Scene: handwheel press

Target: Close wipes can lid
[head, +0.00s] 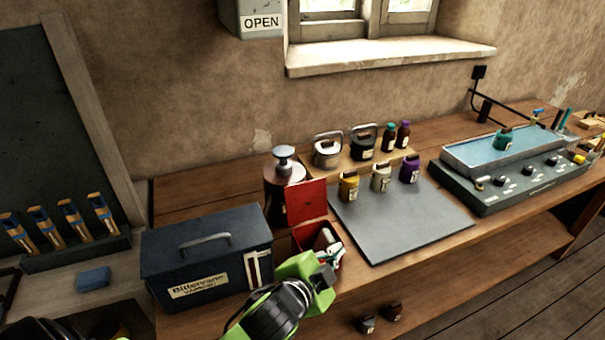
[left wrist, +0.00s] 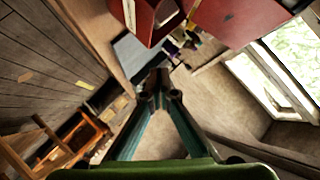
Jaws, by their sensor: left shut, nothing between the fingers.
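The wipes can (head: 309,236) is a red box with its red lid (head: 306,202) standing open, upright at the back. White contents show inside it. In the left wrist view the red can (left wrist: 147,22) is at the top, with the red lid (left wrist: 228,16) to its right. My left gripper (head: 327,256) is at the front right of the can, overlapping its opening in the head view. I cannot tell whether it touches the can. In the left wrist view its fingers (left wrist: 160,84) meet at the tips, shut and empty. My right gripper is not in view.
A dark blue toolbox (head: 168,253) stands left of the can, and a dark pump bottle (head: 273,207) stands behind it. A grey mat (head: 402,222) lies to the right, with small bottles along its back edge. Two small dark bottles (head: 367,323) are at the front, below.

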